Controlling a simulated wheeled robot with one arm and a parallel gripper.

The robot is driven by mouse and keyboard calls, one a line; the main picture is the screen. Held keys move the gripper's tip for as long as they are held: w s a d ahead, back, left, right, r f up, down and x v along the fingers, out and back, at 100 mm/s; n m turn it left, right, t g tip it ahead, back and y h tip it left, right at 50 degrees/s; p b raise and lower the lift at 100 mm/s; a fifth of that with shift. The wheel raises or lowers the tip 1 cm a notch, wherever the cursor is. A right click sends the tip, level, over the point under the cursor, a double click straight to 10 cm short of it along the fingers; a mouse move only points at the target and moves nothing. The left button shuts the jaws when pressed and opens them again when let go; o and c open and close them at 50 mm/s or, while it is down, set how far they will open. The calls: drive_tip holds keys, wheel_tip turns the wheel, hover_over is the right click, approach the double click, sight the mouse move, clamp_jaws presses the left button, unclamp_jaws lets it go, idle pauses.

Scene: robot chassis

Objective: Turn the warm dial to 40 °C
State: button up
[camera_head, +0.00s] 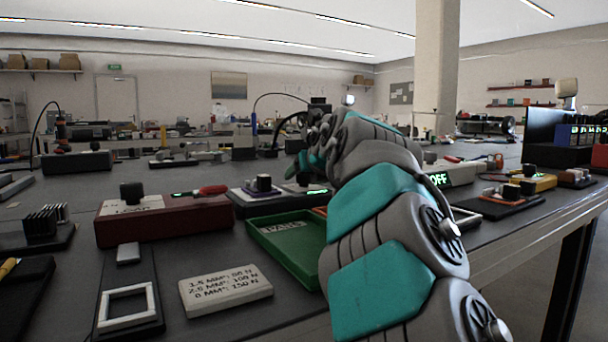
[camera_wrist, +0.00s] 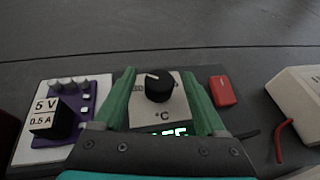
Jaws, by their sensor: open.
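The warm dial is a round black knob (camera_wrist: 159,88) on a pale panel (camera_wrist: 142,112) marked °C, seen in the wrist view. Its white pointer line points up and slightly left. A green-lit display (camera_wrist: 175,132) below it is partly hidden by my gripper, and its reading cannot be made out. My gripper (camera_wrist: 158,73) is open, with one green finger on each side of the knob and gaps visible between. In the head view my gripper (camera_head: 312,165) is above the dark unit (camera_head: 284,205) with the green display, and hides part of it.
In the wrist view a red block (camera_wrist: 223,91) sits right of the dial, and a purple board (camera_wrist: 90,100) with a 5 V, 0.5 A block stands left. In the head view a green tray (camera_head: 268,238), a red box (camera_head: 165,222) and a white note plate (camera_head: 226,289) lie nearby.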

drive_tip(key=shift+w+a+f, duration=0.1)
drive_tip(key=shift+w+a, duration=0.1)
drive_tip(key=shift+w, duration=0.15)
drive_tip(key=shift+c, duration=0.4)
clamp_jaws()
